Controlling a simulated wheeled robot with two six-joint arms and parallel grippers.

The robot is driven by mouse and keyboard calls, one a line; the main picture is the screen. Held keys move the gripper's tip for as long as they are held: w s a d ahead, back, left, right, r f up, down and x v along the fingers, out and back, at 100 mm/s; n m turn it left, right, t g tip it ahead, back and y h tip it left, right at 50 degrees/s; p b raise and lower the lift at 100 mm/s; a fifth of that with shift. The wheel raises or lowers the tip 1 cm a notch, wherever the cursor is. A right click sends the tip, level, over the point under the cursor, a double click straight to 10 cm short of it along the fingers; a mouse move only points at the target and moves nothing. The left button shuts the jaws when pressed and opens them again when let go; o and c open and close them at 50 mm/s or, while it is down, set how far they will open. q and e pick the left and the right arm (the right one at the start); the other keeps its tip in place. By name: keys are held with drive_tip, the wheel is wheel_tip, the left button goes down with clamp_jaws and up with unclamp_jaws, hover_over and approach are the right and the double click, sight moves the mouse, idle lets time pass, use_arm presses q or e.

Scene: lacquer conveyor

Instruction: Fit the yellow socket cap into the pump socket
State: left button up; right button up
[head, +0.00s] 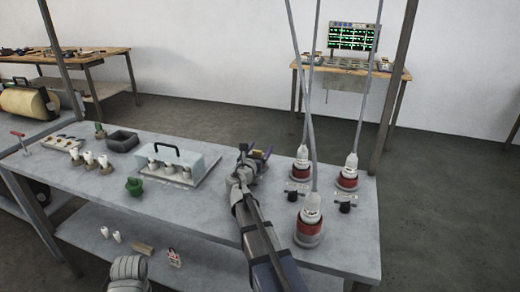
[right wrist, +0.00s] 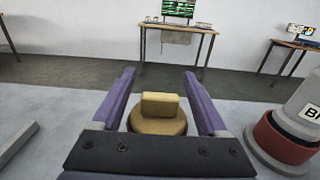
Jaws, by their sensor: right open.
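The yellow socket cap (right wrist: 158,122), a round disc with a raised block on top, sits between the two purple fingers of my right gripper (right wrist: 159,76) in the right wrist view. The fingers are apart, with a visible gap on each side of the block. In the head view my right gripper (head: 257,156) is low over the table, left of the red-collared bottles, and its arm mostly hides the cap. I cannot make out which part is the pump socket.
Red-collared white bottles with hoses stand at the table's right: one at the back (head: 301,158), one at right (head: 351,168), one in front (head: 311,212). A clear-covered case (head: 170,158), green piece (head: 134,187) and dark tray (head: 122,139) lie left. The front middle is clear.

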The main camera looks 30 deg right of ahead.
wheel_tip(320, 180, up, 10)
drive_tip(key=p, duration=1)
drive_tip(key=shift+f, duration=0.1)
idle(0.5)
